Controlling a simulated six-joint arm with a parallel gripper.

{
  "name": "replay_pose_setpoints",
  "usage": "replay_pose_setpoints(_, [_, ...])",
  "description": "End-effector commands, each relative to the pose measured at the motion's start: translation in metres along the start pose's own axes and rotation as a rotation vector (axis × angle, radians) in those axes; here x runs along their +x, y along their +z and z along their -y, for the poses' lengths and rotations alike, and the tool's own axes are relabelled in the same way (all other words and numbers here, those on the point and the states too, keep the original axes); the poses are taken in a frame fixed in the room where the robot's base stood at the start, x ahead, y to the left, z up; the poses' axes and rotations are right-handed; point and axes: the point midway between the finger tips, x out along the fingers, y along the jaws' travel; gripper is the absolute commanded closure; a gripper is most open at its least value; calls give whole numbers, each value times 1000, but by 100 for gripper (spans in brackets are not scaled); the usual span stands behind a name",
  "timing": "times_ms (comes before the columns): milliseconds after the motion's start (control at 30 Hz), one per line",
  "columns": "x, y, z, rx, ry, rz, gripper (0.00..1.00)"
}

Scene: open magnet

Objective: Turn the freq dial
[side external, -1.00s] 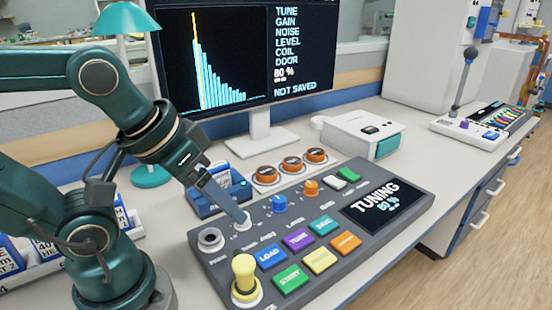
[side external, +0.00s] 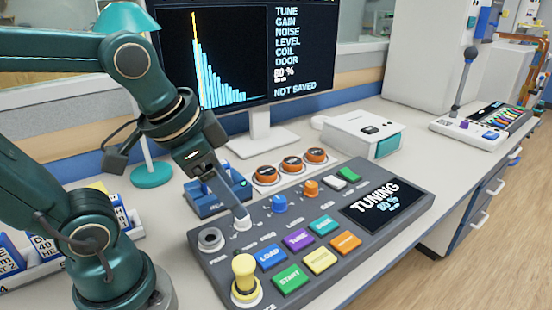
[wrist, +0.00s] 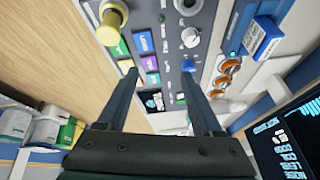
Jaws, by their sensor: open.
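The control panel (side external: 222,268) lies on the bench with a row of dials along its back edge. A pale dial (side external: 242,226) sits near the left end, with a blue dial (side external: 280,204) and an orange dial (side external: 310,188) to its right. Small print leaves unclear which is the freq dial. My gripper (side external: 242,215) points down at the pale dial and partly hides it; contact cannot be told. In the wrist view my gripper (wrist: 157,73) is open with nothing between its fingers. The pale dial (wrist: 190,37) and blue dial (wrist: 188,69) show near the right fingertip.
A yellow knob (side external: 244,275) stands up at the panel's front left. Coloured buttons (side external: 298,240) fill the middle. The panel screen (side external: 375,203) reads TUNING 80 %. A blue box (side external: 205,203) and several orange-topped discs (side external: 291,164) sit behind. The monitor (side external: 230,60) stands farther back.

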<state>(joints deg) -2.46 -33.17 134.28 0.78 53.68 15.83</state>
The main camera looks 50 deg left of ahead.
Motion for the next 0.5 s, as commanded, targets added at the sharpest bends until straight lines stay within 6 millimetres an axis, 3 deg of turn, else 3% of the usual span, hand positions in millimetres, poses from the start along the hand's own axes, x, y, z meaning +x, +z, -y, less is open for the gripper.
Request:
replay_pose_setpoints(233, [33,-19,34,108,22,188,33])
replay_pose_setpoints(500, [78,-12,64,94,84,362,33])
